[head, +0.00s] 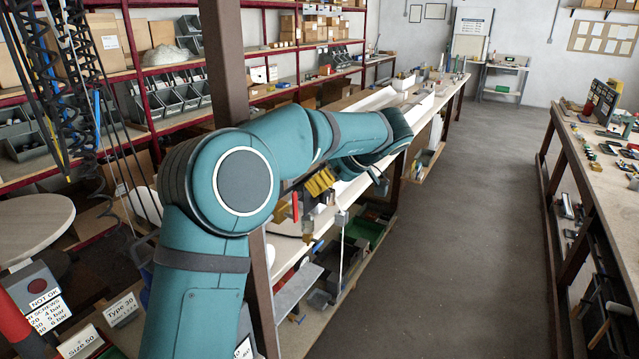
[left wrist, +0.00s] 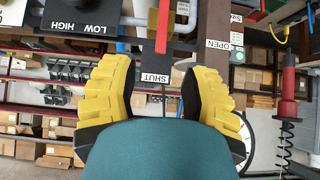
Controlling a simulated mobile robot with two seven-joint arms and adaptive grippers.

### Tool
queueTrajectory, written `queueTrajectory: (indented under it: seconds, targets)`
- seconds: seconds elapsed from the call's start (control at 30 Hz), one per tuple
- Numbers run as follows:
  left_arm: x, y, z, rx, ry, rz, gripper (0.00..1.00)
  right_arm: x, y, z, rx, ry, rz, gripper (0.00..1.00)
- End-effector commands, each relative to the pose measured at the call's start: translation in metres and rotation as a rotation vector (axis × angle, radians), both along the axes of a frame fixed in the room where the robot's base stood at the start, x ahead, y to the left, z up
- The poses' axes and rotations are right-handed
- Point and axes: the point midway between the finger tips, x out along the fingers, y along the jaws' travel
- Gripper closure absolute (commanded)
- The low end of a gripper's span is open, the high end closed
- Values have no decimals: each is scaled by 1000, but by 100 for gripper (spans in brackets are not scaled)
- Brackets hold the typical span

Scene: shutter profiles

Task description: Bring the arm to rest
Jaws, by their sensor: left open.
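My left arm (head: 245,180) reaches from the bottom of the head view over the long workbench, bent at the elbow. My left gripper (head: 320,184) shows beneath the forearm as yellow ribbed fingers, partly hidden by the arm. In the left wrist view the same gripper (left wrist: 160,92) has its two yellow fingers wide apart with nothing held between them. My right gripper is in neither view.
A brown post (head: 222,65) stands close behind my arm. Coiled hoses (head: 65,90) hang at the left. Shelves with grey bins (head: 185,95) line the left wall. A second bench (head: 595,150) stands at the right. The floor aisle (head: 470,220) between the benches is clear.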

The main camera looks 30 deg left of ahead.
Motion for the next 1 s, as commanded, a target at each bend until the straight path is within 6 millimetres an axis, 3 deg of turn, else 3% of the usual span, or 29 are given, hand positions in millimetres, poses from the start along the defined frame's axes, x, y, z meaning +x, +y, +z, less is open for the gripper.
queueTrajectory:
  seconds: [0.33,0.47,0.57,0.73,0.87,1.0]
  targets:
    - [1,1,-3,8,-2,-2,54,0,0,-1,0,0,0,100]
    - [10,9,-30,84,-33,-38,54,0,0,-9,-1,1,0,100]
    - [25,17,-72,186,-88,-121,54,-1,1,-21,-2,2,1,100]
    - [50,8,-166,289,-190,-393,54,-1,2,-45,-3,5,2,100]
    - [51,-20,-247,244,-228,-642,54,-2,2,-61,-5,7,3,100]
    - [27,-59,-331,104,-218,-880,54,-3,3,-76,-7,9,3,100]
